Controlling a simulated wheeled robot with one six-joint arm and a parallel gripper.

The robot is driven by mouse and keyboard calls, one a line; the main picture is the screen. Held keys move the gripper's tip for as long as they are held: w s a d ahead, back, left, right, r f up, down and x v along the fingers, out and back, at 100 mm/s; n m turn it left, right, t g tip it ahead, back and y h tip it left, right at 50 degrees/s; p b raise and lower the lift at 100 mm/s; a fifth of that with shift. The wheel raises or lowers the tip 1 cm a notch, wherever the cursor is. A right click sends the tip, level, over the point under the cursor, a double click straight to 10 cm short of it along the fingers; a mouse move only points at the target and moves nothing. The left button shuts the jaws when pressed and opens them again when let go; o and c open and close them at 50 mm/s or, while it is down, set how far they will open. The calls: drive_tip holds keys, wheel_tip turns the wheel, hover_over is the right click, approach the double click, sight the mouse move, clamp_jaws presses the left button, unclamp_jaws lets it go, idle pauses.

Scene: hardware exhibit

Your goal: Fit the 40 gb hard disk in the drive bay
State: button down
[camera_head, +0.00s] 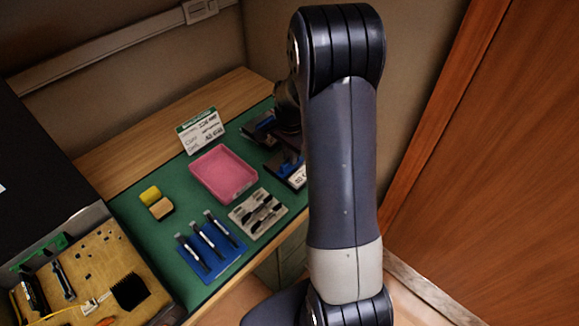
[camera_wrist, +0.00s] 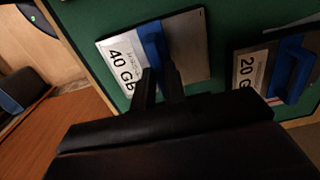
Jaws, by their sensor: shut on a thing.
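The 40 GB hard disk (camera_wrist: 189,48) is a silver block with a white label and a blue handle (camera_wrist: 152,40). It is on the green mat in the wrist view. My gripper (camera_wrist: 160,76) is shut on the blue handle, its dark fingers on either side. A 20 GB disk (camera_wrist: 291,78) with a similar handle lies to the right. In the head view my arm hides the gripper and part of the disks; I cannot tell there which is the 40 GB one. No drive bay is clearly recognisable in view.
The green mat (camera_head: 140,225) holds a pink tray (camera_head: 223,173), a sign card (camera_head: 201,131), yellow and tan blocks, a blue tool mat (camera_head: 211,250) and a grey tool holder (camera_head: 257,214). An open chassis with a board (camera_head: 90,265) and a black case (camera_head: 35,165) stand left.

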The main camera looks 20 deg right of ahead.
drive_tip(key=shift+r, duration=0.35)
drive_tip(key=shift+r+p, duration=1.2)
drive_tip(key=shift+r, duration=0.2)
drive_tip(key=shift+r, duration=0.15)
